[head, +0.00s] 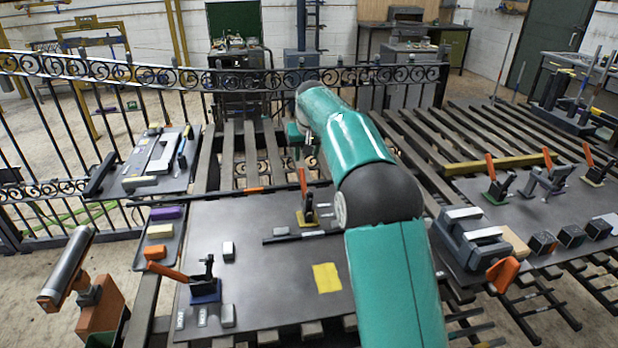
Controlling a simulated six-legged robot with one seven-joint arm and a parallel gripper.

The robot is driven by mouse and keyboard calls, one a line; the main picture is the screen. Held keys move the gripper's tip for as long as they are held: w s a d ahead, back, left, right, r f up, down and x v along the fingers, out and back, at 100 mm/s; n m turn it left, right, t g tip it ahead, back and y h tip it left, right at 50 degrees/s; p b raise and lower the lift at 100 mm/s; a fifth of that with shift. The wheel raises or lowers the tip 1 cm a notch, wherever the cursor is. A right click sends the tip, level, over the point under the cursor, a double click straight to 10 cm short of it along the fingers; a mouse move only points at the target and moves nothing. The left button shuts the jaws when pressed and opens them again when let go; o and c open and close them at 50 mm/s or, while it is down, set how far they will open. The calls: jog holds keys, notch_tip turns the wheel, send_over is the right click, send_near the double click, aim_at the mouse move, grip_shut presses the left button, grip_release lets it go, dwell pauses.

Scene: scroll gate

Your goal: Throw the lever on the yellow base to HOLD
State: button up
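A lever with an orange handle stands on a small yellowish base (593,183) at the far right of the right-hand bench. Its handle leans up and to the left. On the central dark plate, another lever with an upright orange handle stands on a tan or orange-brown base (308,217); I cannot tell which base counts as the yellow one. No HOLD marking is readable near either. My gripper (299,140) is at the end of my teal arm, above the far side of the central plate. It is small and partly hidden by the arm, and its fingers are unclear.
A blue-based lever (205,291) has its orange handle pointing left. A green-based lever (497,192) and a grey one (546,182) stand on the right bench. A yellow patch (327,278) lies on the central plate. A black scrollwork fence (180,78) runs behind.

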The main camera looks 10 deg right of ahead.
aim_at(303, 175)
jog(key=x, duration=1.4)
jog(key=shift+s+a, duration=0.1)
jog(key=shift+a, duration=0.1)
grip_shut()
